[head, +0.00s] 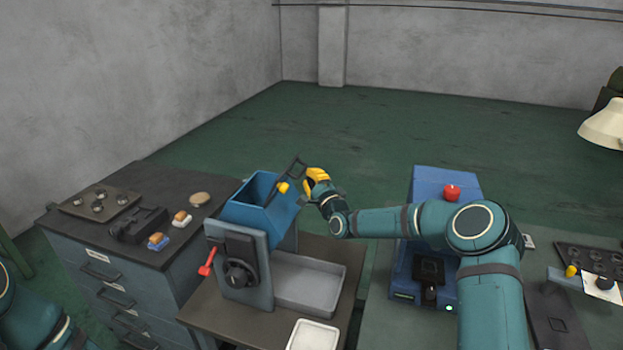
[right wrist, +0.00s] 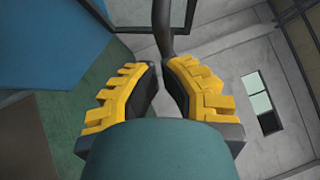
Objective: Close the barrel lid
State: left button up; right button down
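The barrel is a blue, open-topped bin (head: 257,205) on a grey stand, tilted, with its inside showing. A dark thin frame (head: 297,167), which looks like its raised lid, stands up at the bin's right rim. My right gripper (head: 312,181) has yellow fingers and is just right of this frame. In the right wrist view, my right gripper's fingertips (right wrist: 161,66) are close together with a narrow gap. A dark bar (right wrist: 163,15) runs just beyond the tips; I see nothing clearly held between them. My left gripper is out of view.
A grey tray (head: 308,284) lies below the barrel, with a white tray (head: 313,336) in front. A red lever (head: 207,262) sticks out at the stand's left. A drawer cabinet (head: 120,282) stands left, a blue machine (head: 446,186) right. The floor behind is clear.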

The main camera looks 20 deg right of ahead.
jog(key=shift+r, duration=0.15)
jog(key=shift+w+a+r+n, duration=0.1)
jog(key=shift+r+n, duration=0.1)
jog(key=shift+n, duration=0.1)
jog(key=shift+w+a+r+n+g, duration=0.1)
jog(key=shift+a+r+n+g, duration=0.1)
jog(key=shift+r+n+g, duration=0.3)
